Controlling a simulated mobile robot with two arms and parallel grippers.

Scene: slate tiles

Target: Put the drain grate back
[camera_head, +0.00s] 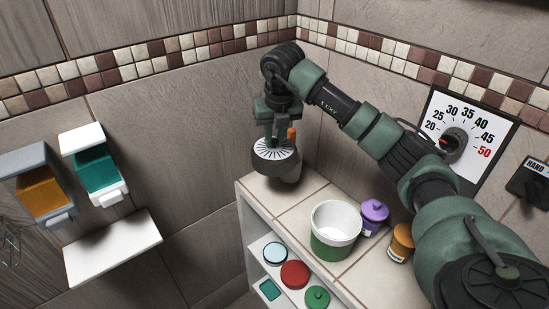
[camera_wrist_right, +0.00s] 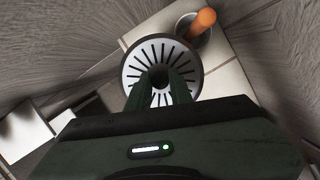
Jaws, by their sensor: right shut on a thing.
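The drain grate (camera_head: 268,156) is a round pale disc with dark radial slots. My right gripper (camera_head: 278,139) is shut on its middle and holds it up near the far corner of the tiled ledge. In the right wrist view the grate (camera_wrist_right: 137,62) lies face-on, with the two fingers (camera_wrist_right: 161,76) closed at its centre. A drain opening cannot be made out in either view. My left gripper is not in view.
A grey cup (camera_head: 291,174) with an orange handle (camera_head: 291,134) stands close behind the grate. A white-and-green tub (camera_head: 331,243), purple jar (camera_head: 374,212) and orange jar (camera_head: 401,240) stand on the ledge (camera_head: 297,213). Wall dispensers (camera_head: 97,170) and a white shelf (camera_head: 112,246) are left.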

